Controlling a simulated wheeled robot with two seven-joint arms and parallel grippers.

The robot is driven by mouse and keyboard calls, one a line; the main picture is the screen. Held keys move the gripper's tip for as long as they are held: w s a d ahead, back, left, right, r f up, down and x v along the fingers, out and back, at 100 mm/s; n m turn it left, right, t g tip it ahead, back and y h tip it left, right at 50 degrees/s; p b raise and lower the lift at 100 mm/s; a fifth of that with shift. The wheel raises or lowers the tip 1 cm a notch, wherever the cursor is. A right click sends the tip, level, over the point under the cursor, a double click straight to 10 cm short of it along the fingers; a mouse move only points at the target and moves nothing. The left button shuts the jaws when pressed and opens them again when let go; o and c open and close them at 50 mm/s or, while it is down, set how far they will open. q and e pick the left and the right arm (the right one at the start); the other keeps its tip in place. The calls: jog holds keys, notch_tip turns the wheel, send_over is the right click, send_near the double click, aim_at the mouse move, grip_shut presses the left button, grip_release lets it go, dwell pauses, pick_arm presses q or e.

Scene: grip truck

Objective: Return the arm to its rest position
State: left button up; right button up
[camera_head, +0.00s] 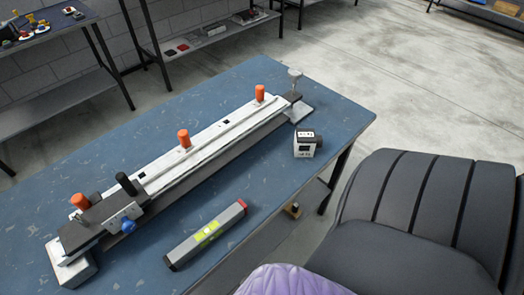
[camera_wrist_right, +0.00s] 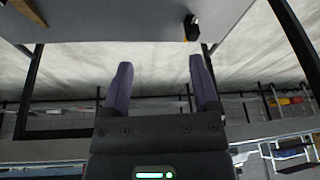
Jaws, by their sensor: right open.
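My right gripper (camera_wrist_right: 160,64) shows in the right wrist view. Its two dark purple fingers stand apart with nothing between them, so it is open and empty. Neither gripper can be made out in the head view. The right arm's pose is not clear from these views.
A blue table (camera_head: 325,95) holds a long white rail (camera_head: 205,140) with orange knobs, a grey level (camera_head: 207,233) and a small boxy device (camera_head: 306,143). A dark ribbed padded shape (camera_head: 420,215) is at right and a purple quilted one (camera_head: 290,281) at the bottom. Concrete floor lies behind.

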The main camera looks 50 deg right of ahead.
pick_arm(q)
jog(key=shift+w+d, duration=0.5)
jog(key=shift+d, duration=0.05)
pick_arm(e)
jog(key=s+d+f+g, duration=0.1)
jog(key=s+d+f, duration=0.1)
jog(key=s+f, duration=0.3)
jog(key=s+d+f+n+g+h, duration=0.1)
jog(key=s+f, duration=0.3)
jog(key=s, duration=0.6)
jog(key=shift+s+d+f+g, duration=0.3)
jog(key=shift+d+g, duration=0.2)
jog(key=shift+d, duration=0.35)
